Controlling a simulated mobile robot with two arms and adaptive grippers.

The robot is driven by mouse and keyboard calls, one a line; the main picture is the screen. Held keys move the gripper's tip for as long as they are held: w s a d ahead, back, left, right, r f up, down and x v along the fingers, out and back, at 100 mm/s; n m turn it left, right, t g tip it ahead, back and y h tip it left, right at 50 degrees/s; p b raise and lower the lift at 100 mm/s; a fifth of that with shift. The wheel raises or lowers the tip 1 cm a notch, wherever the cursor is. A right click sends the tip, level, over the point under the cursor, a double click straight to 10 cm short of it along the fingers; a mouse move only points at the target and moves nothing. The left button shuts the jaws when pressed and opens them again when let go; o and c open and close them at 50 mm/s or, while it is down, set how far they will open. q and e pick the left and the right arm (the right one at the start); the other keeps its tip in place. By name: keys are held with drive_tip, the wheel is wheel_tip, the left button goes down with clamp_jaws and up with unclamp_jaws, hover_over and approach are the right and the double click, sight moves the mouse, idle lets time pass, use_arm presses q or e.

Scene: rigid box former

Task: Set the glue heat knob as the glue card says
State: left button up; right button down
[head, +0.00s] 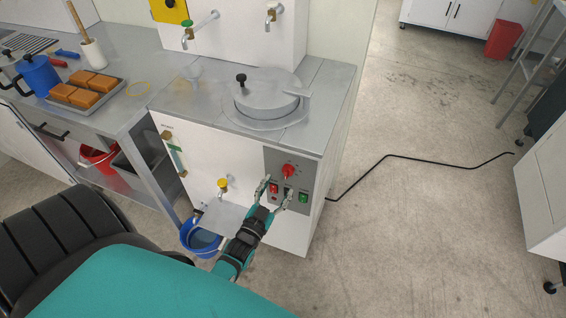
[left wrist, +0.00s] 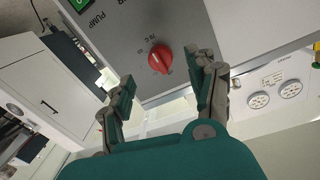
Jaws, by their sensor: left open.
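The red round knob (head: 288,171) sits on the grey control panel (head: 277,157) on the front of the white machine. In the left wrist view the knob (left wrist: 160,59) has small marks around it, too small to read for sure. My left gripper (head: 277,190) is open just in front of the panel. In the left wrist view its two fingers (left wrist: 166,72) stand apart on either side of the knob, with a gap to it. I cannot make out a readable glue card. My right gripper is out of view.
A yellow-handled tap (head: 223,185) is left of the panel, above a blue bucket (head: 201,240). A black cable (head: 390,156) runs across the floor.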

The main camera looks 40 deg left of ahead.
use_arm(q)
drive_tip(key=s+d, duration=0.1)
drive_tip(key=s, duration=0.5)
idle(0.4)
